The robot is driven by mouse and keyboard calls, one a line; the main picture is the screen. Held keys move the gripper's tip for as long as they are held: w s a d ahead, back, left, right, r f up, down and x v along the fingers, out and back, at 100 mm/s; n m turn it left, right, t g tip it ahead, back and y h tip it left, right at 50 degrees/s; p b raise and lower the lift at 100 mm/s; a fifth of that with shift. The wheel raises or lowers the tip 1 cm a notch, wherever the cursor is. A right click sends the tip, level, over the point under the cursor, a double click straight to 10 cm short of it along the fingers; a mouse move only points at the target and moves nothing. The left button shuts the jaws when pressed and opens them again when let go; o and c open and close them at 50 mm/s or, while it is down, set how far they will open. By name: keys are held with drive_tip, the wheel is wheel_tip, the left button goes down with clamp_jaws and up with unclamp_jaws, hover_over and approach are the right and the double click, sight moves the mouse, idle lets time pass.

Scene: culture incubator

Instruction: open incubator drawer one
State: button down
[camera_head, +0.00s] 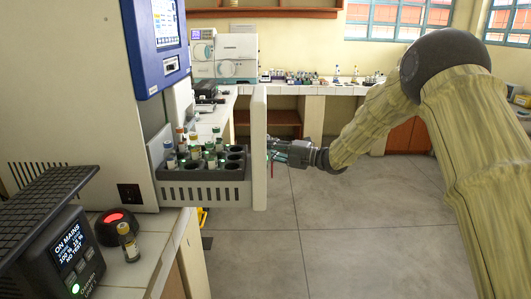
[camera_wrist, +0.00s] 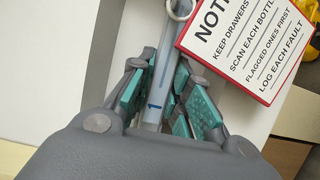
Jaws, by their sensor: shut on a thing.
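The incubator (camera_head: 85,75) is a large pale cabinet at the left with a blue display panel (camera_head: 160,40). The tray holds several capped bottles and some empty round slots. My gripper (camera_head: 272,150) is at the outer face of that front. The handle's far end is partly hidden by my fingers.
A red-bordered notice (camera_wrist: 255,40) is beside the handle. A small bottle (camera_head: 128,243) and a black dome with a red top (camera_head: 117,226) stand on the near counter (camera_head: 150,268), beside a display unit (camera_head: 70,255). Open floor (camera_head: 345,225) lies right of the drawer.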

drive_tip(key=shift+d, duration=1)
drive_tip(key=c, duration=1.3)
unclamp_jaws()
drive_tip(key=v, duration=1.2)
drive_tip(key=shift+f, duration=0.1)
drive_tip(key=shift+f, duration=0.1)
